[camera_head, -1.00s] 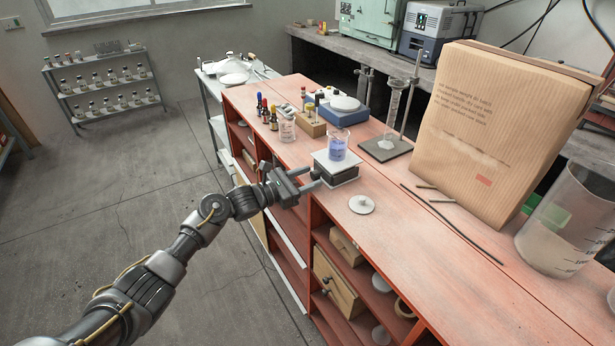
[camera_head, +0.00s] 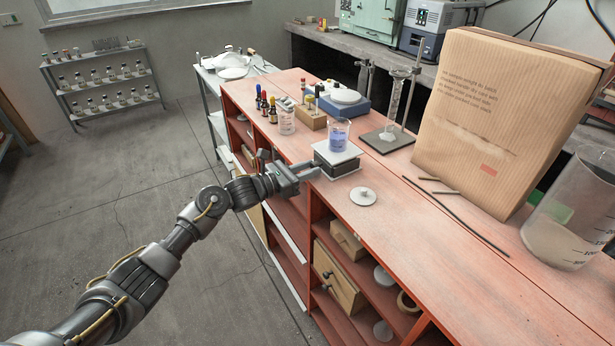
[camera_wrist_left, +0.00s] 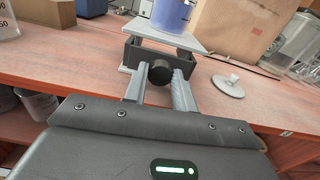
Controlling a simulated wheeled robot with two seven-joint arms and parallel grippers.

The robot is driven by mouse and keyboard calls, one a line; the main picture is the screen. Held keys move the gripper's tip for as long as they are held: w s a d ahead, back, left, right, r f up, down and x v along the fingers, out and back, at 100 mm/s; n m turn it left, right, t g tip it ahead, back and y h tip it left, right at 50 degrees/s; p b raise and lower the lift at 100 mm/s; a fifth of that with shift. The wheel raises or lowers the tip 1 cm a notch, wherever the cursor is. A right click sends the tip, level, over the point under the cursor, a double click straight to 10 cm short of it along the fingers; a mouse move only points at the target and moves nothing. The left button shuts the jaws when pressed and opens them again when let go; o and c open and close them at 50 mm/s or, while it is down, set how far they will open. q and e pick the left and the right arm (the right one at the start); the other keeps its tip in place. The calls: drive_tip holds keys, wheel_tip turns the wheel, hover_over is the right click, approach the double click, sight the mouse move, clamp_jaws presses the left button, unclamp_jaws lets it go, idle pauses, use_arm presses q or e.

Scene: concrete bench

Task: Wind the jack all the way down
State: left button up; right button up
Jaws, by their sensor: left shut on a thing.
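The jack (camera_head: 337,164) stands near the front edge of the red bench, with a pale top plate and a dark body. A beaker of blue-violet liquid (camera_head: 339,136) stands on its plate; its lower part also shows in the left wrist view (camera_wrist_left: 172,14). My left gripper (camera_head: 307,171) reaches in from the left at the jack's front side. In the left wrist view its two fingers (camera_wrist_left: 160,88) are shut on the jack's round black knob (camera_wrist_left: 160,72). My right gripper is in neither view.
A white lid-like disc with a small knob (camera_head: 363,196) lies right of the jack. A stand with a glass cylinder (camera_head: 392,110), small bottles (camera_head: 266,106) and a balance (camera_head: 345,104) are behind.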

use_arm(q)
drive_tip(key=shift+a+f+n+b, duration=0.15)
drive_tip(key=shift+n+b, duration=0.15)
drive_tip(key=shift+n, duration=0.25)
drive_tip(key=shift+a+f+n+b, duration=0.1)
drive_tip(key=shift+n+b, duration=0.15)
drive_tip(key=shift+n, duration=0.3)
drive_tip(key=shift+a+r, duration=0.15)
drive_tip(key=o, duration=1)
drive_tip(key=shift+s+a, duration=0.1)
drive_tip(key=shift+a, duration=0.15)
drive_tip(key=shift+c, duration=0.2)
drive_tip(key=shift+o, duration=0.2)
drive_tip(key=shift+d, duration=0.15)
drive_tip(key=shift+d, duration=0.1)
